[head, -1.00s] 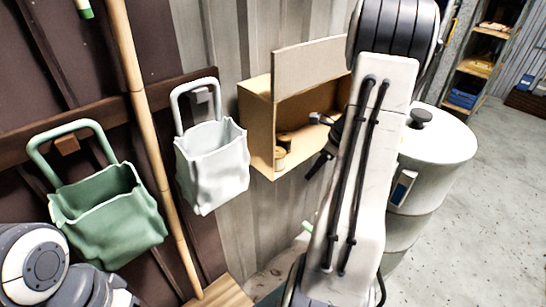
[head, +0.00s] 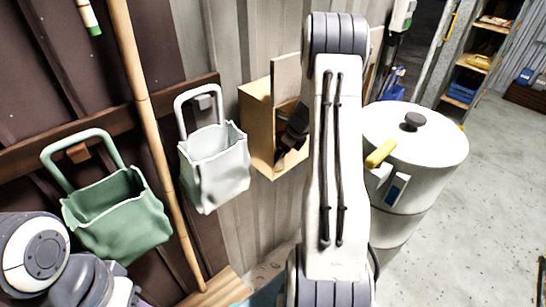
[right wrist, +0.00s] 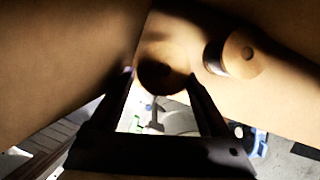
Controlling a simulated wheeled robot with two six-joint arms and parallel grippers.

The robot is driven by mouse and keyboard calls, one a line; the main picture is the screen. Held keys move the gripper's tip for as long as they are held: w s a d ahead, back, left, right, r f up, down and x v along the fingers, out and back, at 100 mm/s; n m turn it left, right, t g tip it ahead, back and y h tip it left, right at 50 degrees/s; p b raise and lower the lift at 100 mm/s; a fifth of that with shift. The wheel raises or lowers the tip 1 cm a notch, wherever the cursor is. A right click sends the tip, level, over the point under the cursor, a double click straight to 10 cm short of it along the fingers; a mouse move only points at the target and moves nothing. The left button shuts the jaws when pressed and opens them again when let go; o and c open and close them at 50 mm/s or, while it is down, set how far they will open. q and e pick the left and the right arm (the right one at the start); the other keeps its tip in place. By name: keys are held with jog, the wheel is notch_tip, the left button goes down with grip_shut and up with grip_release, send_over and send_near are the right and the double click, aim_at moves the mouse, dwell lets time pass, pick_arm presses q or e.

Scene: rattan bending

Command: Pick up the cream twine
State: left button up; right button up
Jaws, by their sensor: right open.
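An open wooden wall box (head: 256,126) holds the spools. In the right wrist view, a round spool (right wrist: 160,76) in deep shadow lies between the fingertips. A second spool, pale tan on its lit end (right wrist: 243,55), lies to the right, outside the fingers. Shadow keeps me from telling which one is the cream twine. My right gripper (right wrist: 160,77) is open and inside the box, its fingers either side of the shadowed spool; I cannot tell if they touch it. In the head view my right arm and gripper (head: 292,130) cover the box's right part. My left gripper is out of view.
A white bag (head: 214,168) and a green bag (head: 118,213) hang left of the box, with a bamboo pole (head: 150,130) between them. A white lidded drum (head: 425,150) stands right of my arm. Open floor (head: 450,230) lies at the right.

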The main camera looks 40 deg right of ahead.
jog(key=shift+w+f, duration=0.2)
jog(key=shift+f, duration=0.3)
jog(key=c, duration=1.1)
jog(key=shift+o, duration=0.2)
jog(key=shift+r, duration=0.1)
